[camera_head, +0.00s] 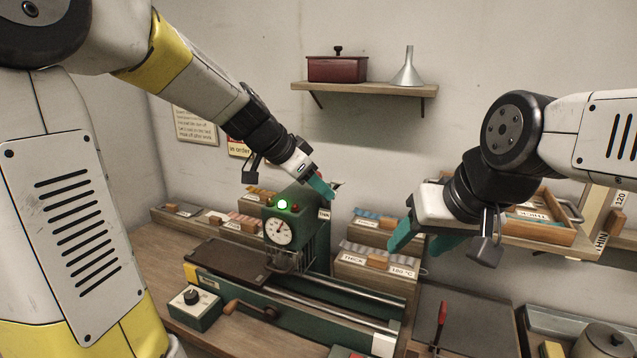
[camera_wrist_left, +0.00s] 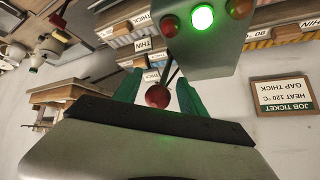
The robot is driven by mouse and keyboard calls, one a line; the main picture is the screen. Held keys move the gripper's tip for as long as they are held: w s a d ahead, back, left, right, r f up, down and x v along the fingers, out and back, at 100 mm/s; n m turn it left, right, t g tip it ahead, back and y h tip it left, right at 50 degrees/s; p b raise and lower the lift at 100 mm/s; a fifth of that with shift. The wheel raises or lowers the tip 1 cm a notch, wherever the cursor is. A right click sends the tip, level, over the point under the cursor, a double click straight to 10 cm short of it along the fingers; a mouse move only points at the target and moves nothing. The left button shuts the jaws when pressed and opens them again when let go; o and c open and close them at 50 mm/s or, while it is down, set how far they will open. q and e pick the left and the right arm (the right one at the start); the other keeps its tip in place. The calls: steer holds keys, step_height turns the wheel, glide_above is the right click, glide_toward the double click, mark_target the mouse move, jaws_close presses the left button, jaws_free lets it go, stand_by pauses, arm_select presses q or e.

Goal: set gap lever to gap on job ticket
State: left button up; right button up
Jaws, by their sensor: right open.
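The job ticket (camera_wrist_left: 284,95) hangs on the wall at the right of the left wrist view, upside down there, and reads heat 120 °C and gap THICK. The gap lever is a dark rod with a red ball knob (camera_wrist_left: 157,96) beside the green machine (camera_head: 312,235). My left gripper (camera_head: 320,187) is at the machine's top right. Its green fingers stand on both sides of the knob, seemingly apart from it; the left wrist view shows this gripper (camera_wrist_left: 158,92). In the head view the knob is mostly hidden. My right gripper (camera_head: 420,240) is open and empty at the right.
The machine has a dial (camera_head: 280,231) and a lit green lamp (camera_head: 282,204). Trays of strips, one labelled THICK (camera_head: 355,260), stand behind it. A control box with a black knob (camera_head: 194,308) is in front. A shelf (camera_head: 365,88) holds a red box and a funnel.

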arm_select(q)
steer(key=shift+r, duration=0.1)
steer(key=shift+a+r, duration=0.1)
steer(key=shift+r, duration=0.05)
steer(key=v, duration=0.7)
steer(key=shift+s+a+r, duration=0.1)
steer(key=shift+s, duration=0.05)
steer(key=s+a+f+n+y, duration=0.1)
steer(key=s+a+f+n, duration=0.1)
steer(key=s, duration=0.4)
steer(key=s+a+f+n+y, duration=0.1)
steer(key=s+a+f+n, duration=0.1)
steer(key=s+n, duration=0.3)
steer(key=s+a+f+n+y, duration=0.2)
steer(key=s+a+n, duration=0.1)
steer(key=s, duration=0.4)
steer(key=shift+a+n, duration=0.4)
steer(key=shift+n, duration=0.2)
